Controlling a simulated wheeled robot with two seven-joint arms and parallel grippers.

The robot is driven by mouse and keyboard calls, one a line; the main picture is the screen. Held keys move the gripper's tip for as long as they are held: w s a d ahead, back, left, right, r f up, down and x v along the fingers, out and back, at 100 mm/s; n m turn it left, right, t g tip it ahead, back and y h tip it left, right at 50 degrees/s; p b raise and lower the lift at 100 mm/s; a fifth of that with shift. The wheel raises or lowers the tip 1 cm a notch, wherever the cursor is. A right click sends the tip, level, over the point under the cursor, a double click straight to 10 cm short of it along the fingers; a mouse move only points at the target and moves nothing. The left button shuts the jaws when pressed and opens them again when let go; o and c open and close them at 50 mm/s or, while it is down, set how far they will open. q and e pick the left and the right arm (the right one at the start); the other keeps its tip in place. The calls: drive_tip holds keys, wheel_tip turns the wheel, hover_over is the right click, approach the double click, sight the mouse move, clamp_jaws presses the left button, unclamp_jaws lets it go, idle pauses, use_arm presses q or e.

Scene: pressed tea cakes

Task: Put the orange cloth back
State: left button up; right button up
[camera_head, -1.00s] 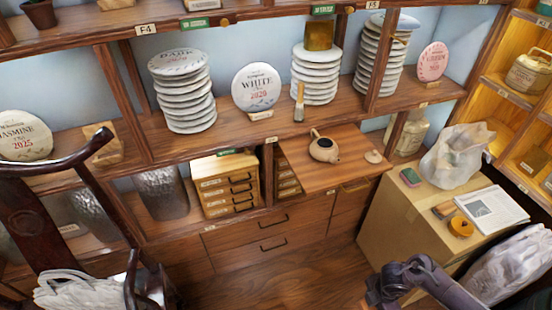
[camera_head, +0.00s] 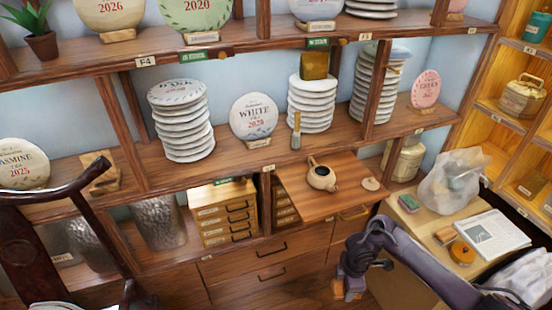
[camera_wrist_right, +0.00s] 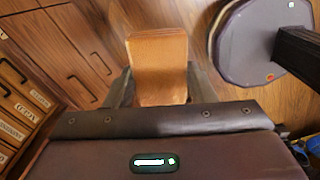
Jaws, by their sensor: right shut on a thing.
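The orange cloth (camera_wrist_right: 158,68) looks like a folded, upright orange-brown block in the right wrist view. It sits between the two dark fingers of my right gripper (camera_wrist_right: 158,92), which is shut on it. In the head view my right gripper (camera_head: 350,280) points down in front of the lower drawers, left of the cardboard box. A small orange-brown part of the cloth (camera_head: 347,291) shows below it, clear of the shelves. My left gripper is not in view.
A pull-out board (camera_head: 318,206) holds a clay teapot (camera_head: 321,176) and its lid. Stacks of white tea cakes (camera_head: 184,125) stand on the shelf above. A cardboard box (camera_head: 425,222) carries a plastic bag (camera_head: 450,183), a newspaper and an orange tape roll.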

drive_tip(key=w+a+r+m, duration=0.2)
drive_tip(key=a+r+m, duration=0.1)
drive_tip(key=a+r, duration=0.55)
drive_tip(key=w+a+r+m, duration=0.3)
drive_tip(key=a+r, duration=0.2)
drive_tip(key=r, duration=0.7)
drive_tip(key=s+d+r+m, duration=0.3)
drive_tip(key=s+r+m, duration=0.1)
drive_tip(key=r+m, duration=0.15)
drive_tip(key=s+d+r+m, duration=0.3)
drive_tip(key=r+m, duration=0.2)
drive_tip(key=r, duration=0.1)
drive_tip(key=d+f+b, duration=0.3)
drive_tip(key=f+b, duration=0.2)
drive_tip(key=b, duration=0.1)
drive_tip(key=shift+w+d+f+m, duration=0.2)
drive_tip(key=shift+d+f+m, duration=0.15)
drive_tip(key=shift+f, duration=0.05)
